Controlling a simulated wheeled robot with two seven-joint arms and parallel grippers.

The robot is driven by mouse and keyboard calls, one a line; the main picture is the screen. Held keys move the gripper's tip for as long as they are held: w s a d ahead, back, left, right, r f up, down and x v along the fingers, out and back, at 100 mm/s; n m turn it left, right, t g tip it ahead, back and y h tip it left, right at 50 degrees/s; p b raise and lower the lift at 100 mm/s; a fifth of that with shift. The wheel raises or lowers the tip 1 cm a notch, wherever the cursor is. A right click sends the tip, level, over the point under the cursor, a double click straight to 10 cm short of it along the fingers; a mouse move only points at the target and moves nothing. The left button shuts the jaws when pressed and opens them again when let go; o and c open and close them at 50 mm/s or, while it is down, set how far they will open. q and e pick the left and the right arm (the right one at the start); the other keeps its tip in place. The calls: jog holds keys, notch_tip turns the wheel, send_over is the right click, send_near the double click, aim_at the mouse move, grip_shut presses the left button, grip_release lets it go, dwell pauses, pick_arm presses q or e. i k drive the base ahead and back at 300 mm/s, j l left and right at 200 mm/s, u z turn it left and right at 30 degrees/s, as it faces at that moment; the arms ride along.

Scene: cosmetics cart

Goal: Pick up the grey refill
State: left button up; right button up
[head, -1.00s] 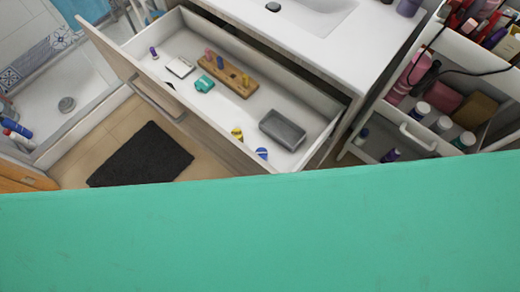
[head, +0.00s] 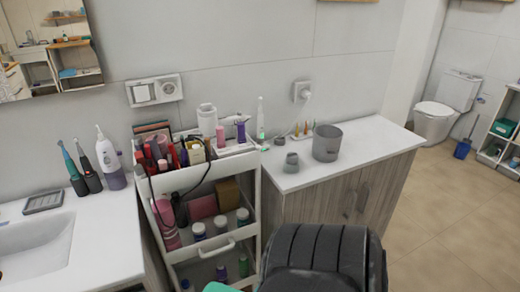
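I cannot pick out a grey refill for certain. On the right counter, a small grey pot-like piece (head: 291,162) stands near the front left edge, with a larger grey cup (head: 327,142) to its right. Neither of my grippers is in view.
A white cart (head: 250,215) full of cosmetics stands between the sink counter (head: 100,225) and the right counter (head: 375,148). The right counter's right half is clear. A dark ribbed shape, possibly part of me, covers the bottom centre. Open floor (head: 440,220) lies right.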

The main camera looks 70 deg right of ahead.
aim_at(291, 158)
jog(key=z, duration=0.5)
jog(key=j+z, duration=0.1)
jog(key=z, duration=0.4)
jog(key=k+z, duration=0.1)
jog(key=z, duration=0.4)
jog(key=j+z, duration=0.1)
jog(key=z, duration=0.9)
jog(key=i+l+u, duration=0.3)
jog(key=i+l, duration=0.2)
jog(key=l, duration=0.15)
jog(key=i+l+u, duration=0.3)
jog(key=i+l, duration=0.15)
jog(key=l, duration=0.3)
